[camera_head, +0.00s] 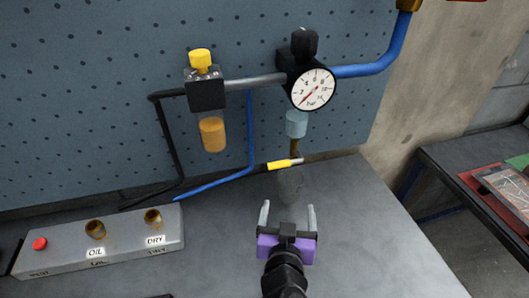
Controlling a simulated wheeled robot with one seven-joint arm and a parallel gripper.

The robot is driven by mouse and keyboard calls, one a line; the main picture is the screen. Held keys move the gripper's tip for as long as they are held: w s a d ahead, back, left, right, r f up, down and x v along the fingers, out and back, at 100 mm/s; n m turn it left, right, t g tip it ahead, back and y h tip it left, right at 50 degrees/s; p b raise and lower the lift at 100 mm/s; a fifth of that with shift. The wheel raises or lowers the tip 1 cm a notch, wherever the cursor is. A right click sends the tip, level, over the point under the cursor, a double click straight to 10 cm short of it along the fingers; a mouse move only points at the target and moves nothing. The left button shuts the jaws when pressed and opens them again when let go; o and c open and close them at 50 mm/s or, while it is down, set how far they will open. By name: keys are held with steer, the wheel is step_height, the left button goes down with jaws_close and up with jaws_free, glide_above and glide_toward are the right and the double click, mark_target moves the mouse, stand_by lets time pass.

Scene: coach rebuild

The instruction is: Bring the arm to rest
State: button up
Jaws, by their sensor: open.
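My gripper (289,217) has a purple body and two pale fingers. It is open, with the fingers apart and nothing seen between them. It is over the grey bench top (340,230), at the lower middle of the view, pointing toward the pegboard. The black arm link behind it runs to the bottom edge. The height of the fingers above the bench is hard to tell.
On the pegboard (90,80) hang a yellow-capped lubricator (211,132) and a regulator with a dial gauge (313,90). A grey box labelled OIL and DRY (125,235) stands left. The bench right of my gripper is clear.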

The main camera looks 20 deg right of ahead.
steer(key=w+a+r+n+t+y, duration=0.1)
steer(key=a+r+n+t+y, duration=0.1)
steer(key=a+r+n+y, duration=0.15)
steer(key=s+a+f+n+t+y, duration=0.1)
steer(key=s+a+f+n+y, duration=0.2)
steer(key=s, duration=0.4)
steer(key=s+d, duration=0.3)
steer(key=s, duration=0.6)
steer(key=s+d+m+g, duration=0.1)
steer(key=s+d, duration=0.3)
steer(key=s, duration=0.5)
steer(key=s+d+r+m, duration=0.1)
steer(key=s+d, duration=0.3)
steer(key=s, duration=0.5)
steer(key=shift+g+h, duration=0.3)
steer(key=shift+h, duration=0.05)
steer(key=shift+c, duration=0.4)
